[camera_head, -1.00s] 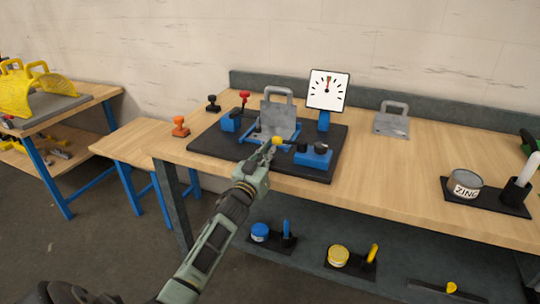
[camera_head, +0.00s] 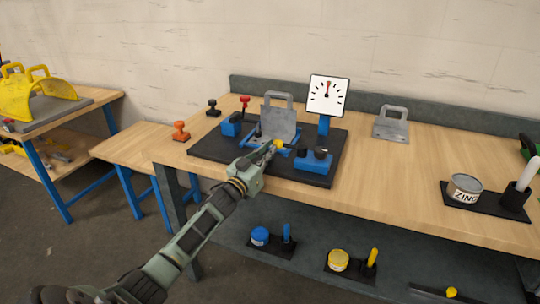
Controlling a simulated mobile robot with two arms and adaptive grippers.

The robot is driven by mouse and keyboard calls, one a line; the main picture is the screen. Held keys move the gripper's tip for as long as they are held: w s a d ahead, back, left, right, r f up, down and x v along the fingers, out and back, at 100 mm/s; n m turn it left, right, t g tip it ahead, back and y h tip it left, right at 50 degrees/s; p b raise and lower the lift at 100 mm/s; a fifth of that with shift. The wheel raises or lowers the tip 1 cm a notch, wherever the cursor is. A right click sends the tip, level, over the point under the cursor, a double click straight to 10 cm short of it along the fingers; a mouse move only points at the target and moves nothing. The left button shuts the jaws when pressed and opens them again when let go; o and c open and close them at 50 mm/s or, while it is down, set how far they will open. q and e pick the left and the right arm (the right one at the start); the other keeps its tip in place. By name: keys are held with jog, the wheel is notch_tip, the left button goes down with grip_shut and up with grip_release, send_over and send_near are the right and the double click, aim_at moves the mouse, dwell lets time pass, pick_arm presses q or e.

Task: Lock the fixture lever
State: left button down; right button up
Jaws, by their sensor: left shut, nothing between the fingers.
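The fixture stands on a black base plate (camera_head: 215,146) on the bench. A grey metal plate with a handle (camera_head: 278,118) is held in its blue frame. A yellow knob (camera_head: 280,144) sits at the front of the frame, and a red knob (camera_head: 245,100) stands on a stem by a blue block at the left. I cannot tell for certain which knob belongs to the lever. My left gripper (camera_head: 268,151) is shut and empty, right beside the yellow knob; whether they touch is unclear. My right gripper is not in view.
A white dial gauge (camera_head: 328,95) stands behind the fixture. A blue block with black knobs (camera_head: 315,160) is at the plate's front right. Two stamps, orange (camera_head: 181,131) and black (camera_head: 213,107), stand left. A grey handled plate (camera_head: 391,123) lies right, with clear bench around it.

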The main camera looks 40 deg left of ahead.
pick_arm(q)
jog(key=shift+r, duration=0.25)
notch_tip(320, 180, up, 10)
jog(key=shift+f, duration=0.15)
dwell(0.3)
jog(key=shift+f, duration=0.1)
